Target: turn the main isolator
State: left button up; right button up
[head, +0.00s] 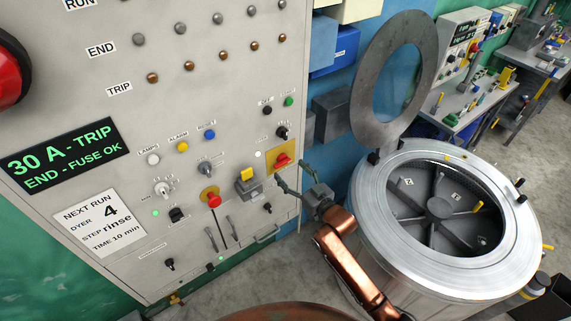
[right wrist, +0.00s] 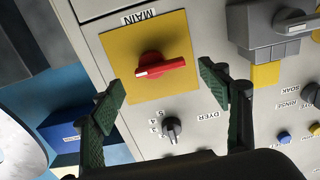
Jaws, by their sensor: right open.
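The main isolator is a red rotary handle (head: 283,160) on a yellow plate at the right edge of the grey control panel (head: 225,100). In the right wrist view the red handle (right wrist: 161,67) lies nearly crosswise on its yellow plate (right wrist: 120,48), under the label MAIN, with a white mark at its left end. My right gripper (head: 292,178) is just below and right of the plate. In the right wrist view its green-padded fingers (right wrist: 160,86) are apart, empty and short of the handle, one to each side. My left gripper is out of view.
A black DYER selector (right wrist: 172,128) sits beside the yellow plate. A grey box with a yellow part (head: 248,182) and a red knob (head: 213,199) are nearby on the panel. An open steel drum (head: 365,210) with a raised ring lid (head: 432,70) stands right of my right arm.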

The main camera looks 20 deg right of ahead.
aim_at(284, 164)
jog(key=shift+p+x, duration=0.35)
jog(key=shift+x, duration=1.55)
jog(key=shift+c, duration=0.6)
jog(key=c, duration=1)
jog(key=shift+c, duration=0.2)
jog(key=shift+n, duration=0.3)
jog(key=shift+c, duration=0.2)
jog(key=n, duration=0.5)
jog(key=f+n+b, duration=0.1)
jog(key=n, duration=0.5)
jog(key=d+n+b, duration=0.1)
jog(key=n, duration=0.5)
jog(key=shift+w+f, duration=0.15)
jog(key=shift+w, duration=0.05)
jog(key=shift+n, duration=0.3)
